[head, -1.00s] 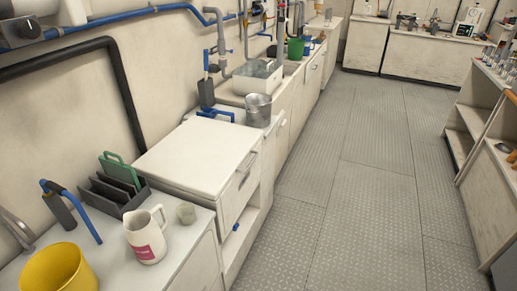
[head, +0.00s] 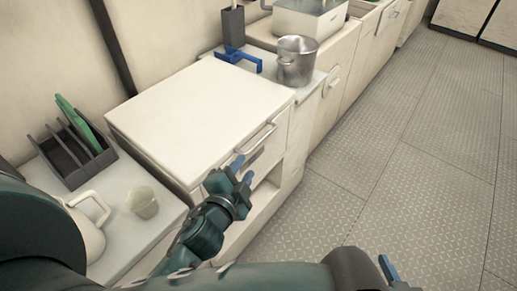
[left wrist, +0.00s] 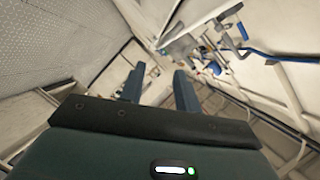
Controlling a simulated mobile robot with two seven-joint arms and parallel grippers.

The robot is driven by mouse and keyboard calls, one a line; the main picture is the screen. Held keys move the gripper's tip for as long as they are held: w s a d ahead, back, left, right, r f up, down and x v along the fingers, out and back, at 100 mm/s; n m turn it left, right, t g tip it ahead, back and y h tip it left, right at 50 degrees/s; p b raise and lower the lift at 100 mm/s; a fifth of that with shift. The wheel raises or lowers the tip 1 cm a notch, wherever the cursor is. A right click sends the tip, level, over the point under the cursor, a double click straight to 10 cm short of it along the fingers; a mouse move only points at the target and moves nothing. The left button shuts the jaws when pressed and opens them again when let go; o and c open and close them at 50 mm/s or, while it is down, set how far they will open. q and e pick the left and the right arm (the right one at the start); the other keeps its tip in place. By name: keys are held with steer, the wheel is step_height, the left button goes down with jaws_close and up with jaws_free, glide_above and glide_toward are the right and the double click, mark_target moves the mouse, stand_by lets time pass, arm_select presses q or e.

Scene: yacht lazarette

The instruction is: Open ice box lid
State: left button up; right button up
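The ice box is a white cabinet with a broad flat white lid (head: 190,112) in the middle of the head view. The lid lies flat and closed. A bar handle (head: 257,138) is on the front, just below the lid's edge. My left gripper (head: 243,168) is in front of the box, a little below the handle and apart from it in the picture. In the left wrist view its two blue fingers (left wrist: 158,84) are apart with nothing between them. Of my right gripper, only a blue fingertip (head: 388,268) shows at the bottom; the rest is hidden.
A metal pot (head: 297,62) and a blue bracket (head: 240,58) stand behind the box. A grey rack with a green board (head: 85,128), a cup (head: 143,202) and a white jug (head: 86,228) are on the left counter. The floor (head: 385,165) at right is clear.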

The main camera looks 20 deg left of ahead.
mark_target(259, 143)
arm_select(q)
steer(key=x, duration=1.1)
steer(key=shift+w+d+b, duration=0.1)
steer(key=shift+w+b, duration=0.25)
steer(key=shift+b, duration=0.05)
jaws_close()
